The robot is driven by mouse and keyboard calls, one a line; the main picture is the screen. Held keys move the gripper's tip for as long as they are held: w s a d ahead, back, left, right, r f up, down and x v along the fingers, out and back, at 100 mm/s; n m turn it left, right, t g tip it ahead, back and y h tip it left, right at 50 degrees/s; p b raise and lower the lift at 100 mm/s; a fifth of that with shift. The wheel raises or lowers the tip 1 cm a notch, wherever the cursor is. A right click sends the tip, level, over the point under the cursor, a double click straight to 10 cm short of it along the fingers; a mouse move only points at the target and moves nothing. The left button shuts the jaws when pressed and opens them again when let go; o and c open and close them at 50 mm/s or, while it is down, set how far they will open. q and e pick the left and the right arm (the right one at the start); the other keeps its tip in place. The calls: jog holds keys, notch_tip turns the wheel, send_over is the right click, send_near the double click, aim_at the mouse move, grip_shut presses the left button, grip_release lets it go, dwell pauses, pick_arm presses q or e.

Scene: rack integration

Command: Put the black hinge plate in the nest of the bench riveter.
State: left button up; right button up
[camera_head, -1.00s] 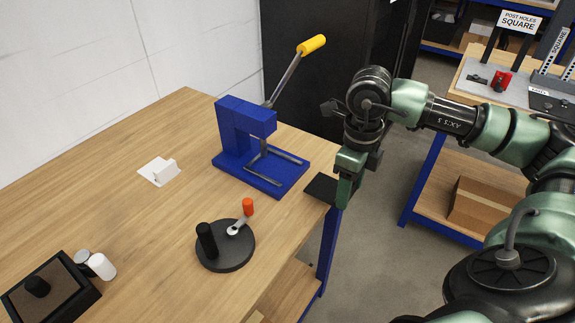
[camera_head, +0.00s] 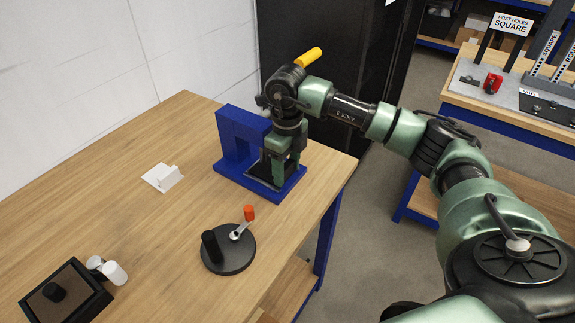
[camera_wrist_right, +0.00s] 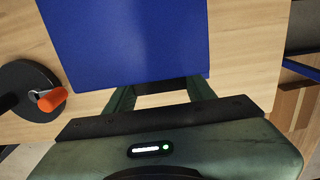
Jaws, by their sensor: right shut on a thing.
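The blue bench riveter (camera_head: 236,132) stands on the wooden bench, with its yellow handle grip (camera_head: 308,57) raised behind my wrist. My right gripper (camera_head: 277,178) points down over the riveter's base and is shut on the black hinge plate (camera_head: 257,171). Only a dark edge of the plate shows beside the fingers, low over the base. I cannot tell whether the plate touches the nest, which my gripper hides. My left gripper is not in view.
A round black fixture (camera_head: 229,250) with an orange-tipped lever stands in front of the riveter.

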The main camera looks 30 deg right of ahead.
jog(key=shift+s+d+f, duration=0.15)
jog(key=shift+s, duration=0.1)
jog(key=shift+f+b, duration=0.25)
jog(key=shift+b, duration=0.05)
jog(key=o, duration=1.5)
jog(key=shift+f, duration=0.15)
